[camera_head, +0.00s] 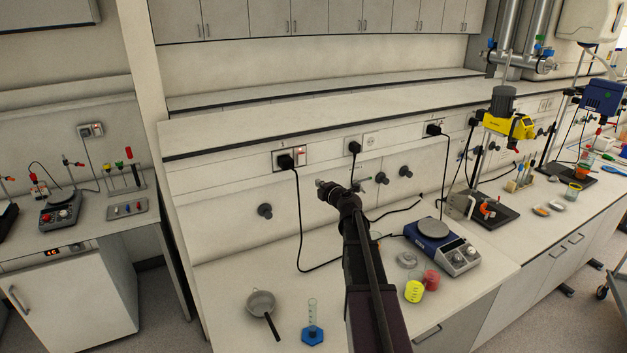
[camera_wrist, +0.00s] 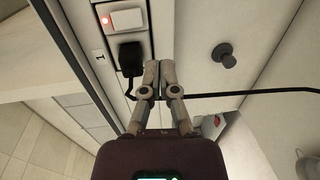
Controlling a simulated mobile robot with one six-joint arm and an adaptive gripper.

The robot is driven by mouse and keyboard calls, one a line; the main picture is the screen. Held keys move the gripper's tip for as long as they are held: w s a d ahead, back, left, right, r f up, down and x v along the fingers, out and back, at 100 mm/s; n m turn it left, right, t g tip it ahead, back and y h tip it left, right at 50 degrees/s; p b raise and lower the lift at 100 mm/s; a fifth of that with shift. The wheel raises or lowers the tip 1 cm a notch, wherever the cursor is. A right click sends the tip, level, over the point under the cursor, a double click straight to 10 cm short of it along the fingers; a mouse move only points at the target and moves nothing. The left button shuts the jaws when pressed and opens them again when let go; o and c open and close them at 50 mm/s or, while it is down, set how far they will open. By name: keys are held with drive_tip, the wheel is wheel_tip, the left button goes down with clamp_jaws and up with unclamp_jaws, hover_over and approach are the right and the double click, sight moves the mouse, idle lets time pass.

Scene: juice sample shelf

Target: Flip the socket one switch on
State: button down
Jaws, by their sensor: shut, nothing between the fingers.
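The wall socket with a small "1" label (camera_wrist: 98,56) has a black plug (camera_head: 285,161) in it; the plug also shows in the wrist view (camera_wrist: 129,60). Beside the plug is the socket's pale rocker switch (camera_head: 300,156), and in the wrist view the switch (camera_wrist: 127,19) has a small lit red spot at its edge. I cannot tell its tilt. My gripper (camera_head: 321,185) is below and right of this socket in the head view. In the wrist view my gripper (camera_wrist: 154,70) is shut and empty, its fingertips beside the plug, apart from the switch.
A black cable (camera_head: 299,220) hangs from the plug to the bench. More sockets (camera_head: 371,139) and dark wall knobs (camera_head: 265,210) line the wall. A blue hotplate (camera_head: 434,232), yellow beaker (camera_head: 414,291), strainer (camera_head: 261,303) and blue-based cylinder (camera_head: 312,335) stand on the bench.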

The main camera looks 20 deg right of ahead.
drive_tip(key=shift+s+f, duration=0.15)
drive_tip(key=shift+s, duration=0.75)
drive_tip(key=s+a+f+m+g+h+b, duration=0.4)
drive_tip(key=s+f+m, duration=0.3)
drive_tip(key=f+m, duration=0.15)
drive_tip(key=s+a+f+m+g+h+b, duration=0.3)
drive_tip(key=s+a+f+m+g+h, duration=0.15)
drive_tip(key=s+f+m, duration=0.4)
drive_tip(key=s+a+f+g+y+b, duration=0.1)
drive_tip(key=s+a+f+g+y, duration=0.1)
drive_tip(key=a, duration=0.4)
drive_tip(key=s+a+f+m+g+y+b, duration=0.1)
drive_tip(key=s+a+f+g+y, duration=0.2)
drive_tip(key=s+a, duration=0.3)
drive_tip(key=s+a+f+g+y+b, duration=0.1)
drive_tip(key=s+a+f+g+y, duration=0.2)
drive_tip(key=s+a, duration=0.3)
drive_tip(key=shift+a+f, duration=0.3)
drive_tip(key=shift+f, duration=0.2)
